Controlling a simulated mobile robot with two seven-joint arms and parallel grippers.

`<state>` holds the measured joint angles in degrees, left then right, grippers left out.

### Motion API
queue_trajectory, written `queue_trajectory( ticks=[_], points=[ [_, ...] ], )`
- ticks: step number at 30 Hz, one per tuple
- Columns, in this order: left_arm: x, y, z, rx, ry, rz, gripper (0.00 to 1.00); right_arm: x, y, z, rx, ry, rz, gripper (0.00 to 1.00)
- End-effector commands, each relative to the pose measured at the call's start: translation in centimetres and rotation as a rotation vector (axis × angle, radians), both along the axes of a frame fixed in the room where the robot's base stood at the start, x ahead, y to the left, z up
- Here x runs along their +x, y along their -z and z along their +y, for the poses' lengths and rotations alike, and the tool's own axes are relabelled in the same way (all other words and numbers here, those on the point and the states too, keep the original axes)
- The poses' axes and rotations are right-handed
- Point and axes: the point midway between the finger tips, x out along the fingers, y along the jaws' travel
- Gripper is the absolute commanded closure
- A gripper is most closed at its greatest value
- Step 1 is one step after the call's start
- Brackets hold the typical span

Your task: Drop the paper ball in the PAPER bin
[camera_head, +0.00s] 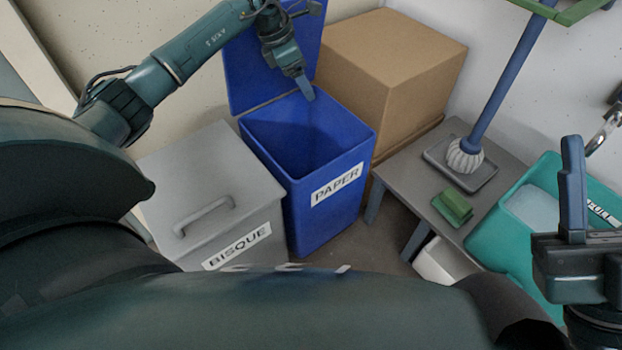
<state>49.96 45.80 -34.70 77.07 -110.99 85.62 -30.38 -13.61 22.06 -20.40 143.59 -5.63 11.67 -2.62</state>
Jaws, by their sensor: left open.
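The blue PAPER bin (270,160) stands in the middle with its blue lid (250,65) raised at the back. Its inside is in shadow, and I make out no paper ball there or elsewhere in view. My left gripper (306,90) points down over the back part of the bin's opening. It is open, and I see nothing held in it. My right gripper (573,160) is at the right edge, in front of the teal tub. It shows as one upright blue finger, so I cannot tell whether it is open.
A grey BISQUE bin (215,185) with a closed, handled lid stands left of the PAPER bin. A cardboard box (385,75) is behind it at right. A grey low table (405,172) holds a green sponge (453,207) and a blue-handled mop (505,80). A teal tub (510,240) stands at right.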

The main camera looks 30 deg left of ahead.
Motion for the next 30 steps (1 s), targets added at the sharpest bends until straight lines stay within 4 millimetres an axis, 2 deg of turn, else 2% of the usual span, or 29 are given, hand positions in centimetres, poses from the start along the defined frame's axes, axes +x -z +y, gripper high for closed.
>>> queue_trajectory(
  ticks=[1, 3, 17, 30],
  points=[
    [-0.1, -1.6, -0.6, -0.001, 0.048, -0.001, 0.27, 0.0, -1.4, 0.0, 0.000, 0.000, 0.000, 0.64],
    [-0.3, -2.7, -1.5, 0.000, 0.119, -0.003, 0.27, 0.0, -2.4, 0.0, 0.000, 0.000, 0.000, 0.64],
    [-2.7, -10.0, -6.7, 0.000, 0.606, -0.002, 0.27, 0.0, -9.2, 0.0, 0.000, 0.000, 0.000, 0.64],
    [-6.1, -16.9, -10.7, 0.000, 1.100, 0.000, 0.27, 0.0, -16.0, 0.0, 0.000, 0.000, 0.000, 0.64]
  ],
)
